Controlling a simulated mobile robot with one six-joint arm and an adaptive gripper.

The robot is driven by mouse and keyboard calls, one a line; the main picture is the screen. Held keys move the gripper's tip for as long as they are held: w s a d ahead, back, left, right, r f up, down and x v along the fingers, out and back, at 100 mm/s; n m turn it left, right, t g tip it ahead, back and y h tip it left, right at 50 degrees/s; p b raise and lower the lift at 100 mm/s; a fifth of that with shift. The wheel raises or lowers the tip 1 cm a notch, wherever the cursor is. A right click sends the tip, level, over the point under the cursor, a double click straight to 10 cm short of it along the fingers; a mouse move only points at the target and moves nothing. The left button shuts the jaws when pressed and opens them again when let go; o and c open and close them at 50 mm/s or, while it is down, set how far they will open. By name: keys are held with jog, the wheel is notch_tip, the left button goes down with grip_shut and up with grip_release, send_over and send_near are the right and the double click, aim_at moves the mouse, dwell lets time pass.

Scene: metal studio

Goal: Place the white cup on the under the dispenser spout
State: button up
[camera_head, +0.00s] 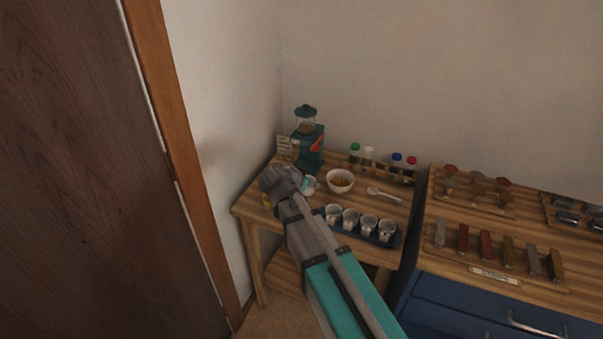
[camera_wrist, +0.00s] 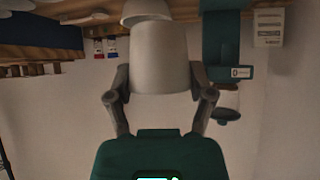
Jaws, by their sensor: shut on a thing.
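The white cup (camera_wrist: 160,58) is between the two fingers of my gripper (camera_wrist: 160,85), which is shut on it. The wrist view is upside down. The dispenser (camera_head: 309,150) is teal with a clear hopper and a dark lid, at the back left of the wooden table. Its teal body shows right of the held cup in the wrist view (camera_wrist: 221,45), with a gap between them in that picture. In the head view my gripper (camera_head: 297,183) is in front of the dispenser, and my wrist hides part of the table. I cannot make out the spout.
A white bowl (camera_head: 340,181) with brown contents stands right of the dispenser. Several white cups stand on a dark tray (camera_head: 397,238) at the table's front. A white spoon (camera_head: 383,195) and several colour-capped bottles (camera_head: 368,156) are further right and behind. A small sign (camera_head: 284,145) stands left of the dispenser.

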jog(key=s+d+r+p, duration=0.2)
jog(key=s, duration=0.3)
jog(key=shift+s+r, duration=0.25)
jog(key=shift+r, duration=0.1)
dwell(0.4)
notch_tip(320, 180, up, 22)
jog(key=p, duration=2.2)
jog(key=shift+r, duration=0.25)
jog(key=shift+d, duration=0.15)
